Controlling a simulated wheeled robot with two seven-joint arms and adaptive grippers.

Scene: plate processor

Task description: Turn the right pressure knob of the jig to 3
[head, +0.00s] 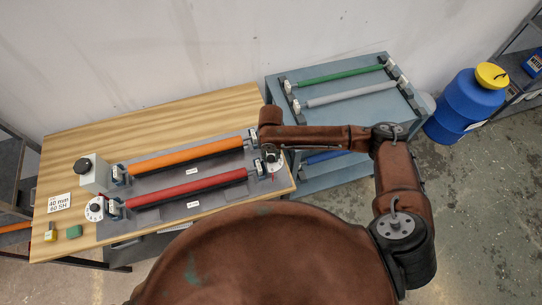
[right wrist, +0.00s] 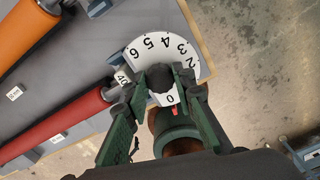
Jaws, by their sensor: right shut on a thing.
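The jig (head: 222,197) is a grey base on the wooden table with an orange roller and a red roller. The right pressure knob (right wrist: 160,76) is black with a white numbered dial (right wrist: 190,58) at the right end of the red roller. A red mark (right wrist: 174,111) sits beside the 0 of the dial; 2 to 6 show on its far side. My right gripper (right wrist: 160,88) is shut on this knob, one finger on each side. In the head view my right gripper (head: 270,153) is over the dial, hiding much of it. My left gripper is out of view.
The left dial (head: 95,209) is at the red roller's left end. A grey box with a black knob (head: 88,172) stands behind it. A blue-grey cart (head: 277,91) with rollers stands at right.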

